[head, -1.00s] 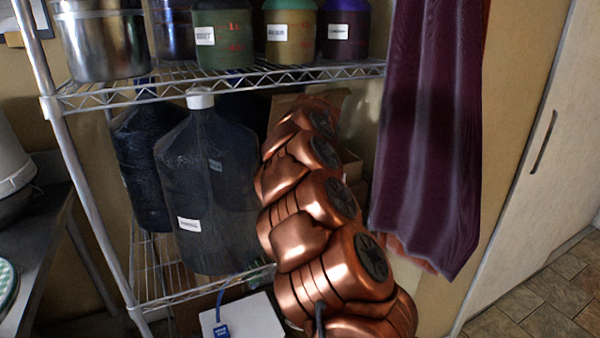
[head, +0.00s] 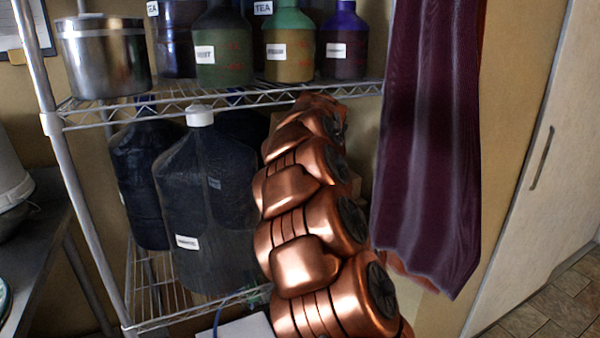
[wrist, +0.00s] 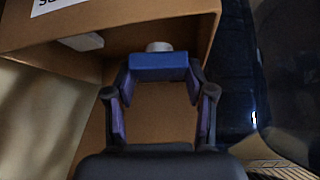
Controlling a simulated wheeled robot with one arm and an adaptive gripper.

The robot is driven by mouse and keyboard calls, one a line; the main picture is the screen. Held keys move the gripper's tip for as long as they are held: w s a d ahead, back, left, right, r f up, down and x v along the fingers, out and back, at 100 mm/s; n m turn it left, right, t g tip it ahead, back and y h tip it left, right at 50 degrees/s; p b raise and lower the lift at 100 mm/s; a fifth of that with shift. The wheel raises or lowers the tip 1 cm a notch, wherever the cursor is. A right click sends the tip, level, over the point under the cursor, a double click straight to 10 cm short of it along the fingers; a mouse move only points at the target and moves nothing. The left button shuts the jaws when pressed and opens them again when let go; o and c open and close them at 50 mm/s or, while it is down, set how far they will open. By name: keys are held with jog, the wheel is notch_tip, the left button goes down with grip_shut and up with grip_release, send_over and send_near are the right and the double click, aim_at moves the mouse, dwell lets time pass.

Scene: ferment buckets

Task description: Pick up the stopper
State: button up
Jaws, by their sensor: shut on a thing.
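In the wrist view my gripper (wrist: 160,88) is closed on a blue, block-like piece between its two fingertips, which I take to be the stopper (wrist: 160,67). A short pale grey cylinder (wrist: 158,46) shows just beyond the blue piece; I cannot tell whether it is part of it. The stopper is in front of the opening of a cardboard box (wrist: 190,18); I cannot tell how far inside it is. In the head view my copper arm hides the gripper and the stopper.
A wire shelf (head: 200,101) with labelled bottles and a steel pot (head: 104,58) spans above. Large dark jugs (head: 205,200) stand on the lower shelf left of my arm. A purple cloth (head: 425,130) hangs at right. A small white item (wrist: 82,41) lies in the box.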

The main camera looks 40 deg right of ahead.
jog(key=s+a+b, duration=0.2)
jog(key=s+a, duration=0.5)
jog(key=s, duration=0.6)
jog(key=shift+a, duration=0.4)
jog(key=shift+s, duration=0.1)
